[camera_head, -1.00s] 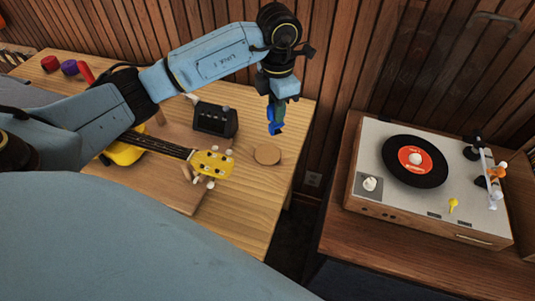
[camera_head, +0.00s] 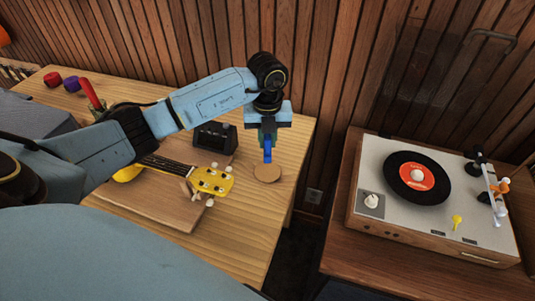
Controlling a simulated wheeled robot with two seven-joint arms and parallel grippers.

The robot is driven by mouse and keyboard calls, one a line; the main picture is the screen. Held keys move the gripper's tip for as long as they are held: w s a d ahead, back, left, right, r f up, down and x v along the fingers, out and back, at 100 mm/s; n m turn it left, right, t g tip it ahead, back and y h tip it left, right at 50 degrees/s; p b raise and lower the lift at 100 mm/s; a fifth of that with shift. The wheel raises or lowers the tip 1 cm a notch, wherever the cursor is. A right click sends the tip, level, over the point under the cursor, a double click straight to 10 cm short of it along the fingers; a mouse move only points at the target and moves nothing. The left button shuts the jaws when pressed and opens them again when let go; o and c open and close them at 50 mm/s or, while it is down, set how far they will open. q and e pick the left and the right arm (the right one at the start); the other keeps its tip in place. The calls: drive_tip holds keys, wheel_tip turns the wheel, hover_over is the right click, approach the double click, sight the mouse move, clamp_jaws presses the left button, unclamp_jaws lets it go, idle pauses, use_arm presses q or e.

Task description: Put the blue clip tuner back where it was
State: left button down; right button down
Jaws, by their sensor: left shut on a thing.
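The blue clip tuner (camera_head: 267,151) hangs below my left gripper (camera_head: 266,135), which is shut on it. The tuner points down over a round wooden disc (camera_head: 267,173) on the wooden table. Its lower end is at or just above the disc; I cannot tell whether they touch. A yellow ukulele (camera_head: 210,181) lies on a wooden board, its headstock left of and a little nearer than the disc. My right gripper does not show.
A black box-like device (camera_head: 215,138) stands left of the tuner. Red and purple round items (camera_head: 72,84) sit at the far left of the table (camera_head: 255,220). A record player (camera_head: 435,205) stands on a separate table at right, across a gap.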

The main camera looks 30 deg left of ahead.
sight(268, 149)
use_arm(q)
wheel_tip(268, 149, down, 5)
drive_tip(key=shift+f, duration=0.1)
idle(0.3)
drive_tip(key=shift+f+b, duration=0.15)
drive_tip(key=shift+b, duration=0.15)
drive_tip(key=c, duration=1.3)
unclamp_jaws()
drive_tip(key=shift+c, duration=0.2)
drive_tip(key=shift+r, duration=0.6)
wheel_tip(268, 149, up, 11)
drive_tip(key=shift+r+p, duration=0.15)
drive_tip(key=shift+p, duration=0.3)
